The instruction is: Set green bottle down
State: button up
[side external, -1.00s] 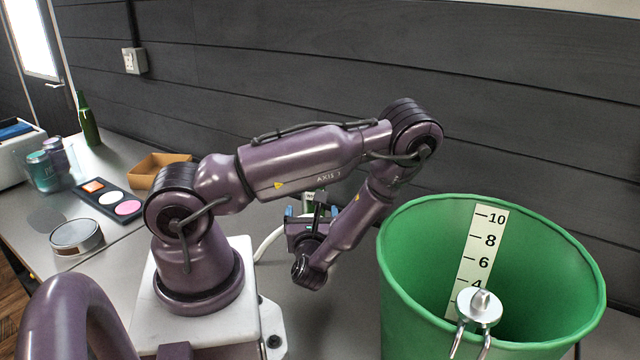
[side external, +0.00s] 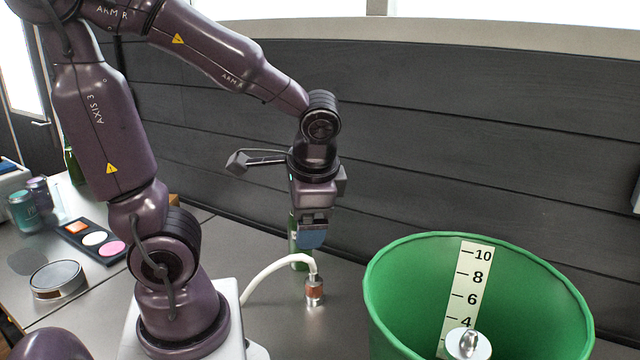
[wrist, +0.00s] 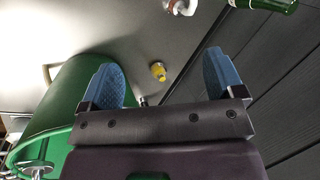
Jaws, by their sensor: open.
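A green bottle (side external: 301,262) with a pale label stands on the bench behind my gripper (side external: 312,240) in the side view, which partly hides it. The bottle also shows cut off at the top right of the wrist view (wrist: 278,5). My gripper points down with blue fingers. In the wrist view my gripper (wrist: 162,62) is open, with its fingers wide apart and nothing held between them. The bottle lies outside the fingers there. A second green bottle (side external: 74,166) stands at the far left, partly hidden by my arm.
A large green bucket (side external: 400,310) with a scale strip stands at the right. A white hose (side external: 275,268) ends in a brown fitting (side external: 314,291) in front of the bottle. A small yellow thing (wrist: 158,72) is on the bench.

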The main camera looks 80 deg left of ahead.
jog(key=d+r+t+h, duration=0.4)
jog(key=d+r+t, duration=0.2)
jog(key=r, duration=0.1)
jog(key=shift+w+d+r+n, duration=0.25)
jog(key=shift+d+n, duration=0.15)
dwell(0.6)
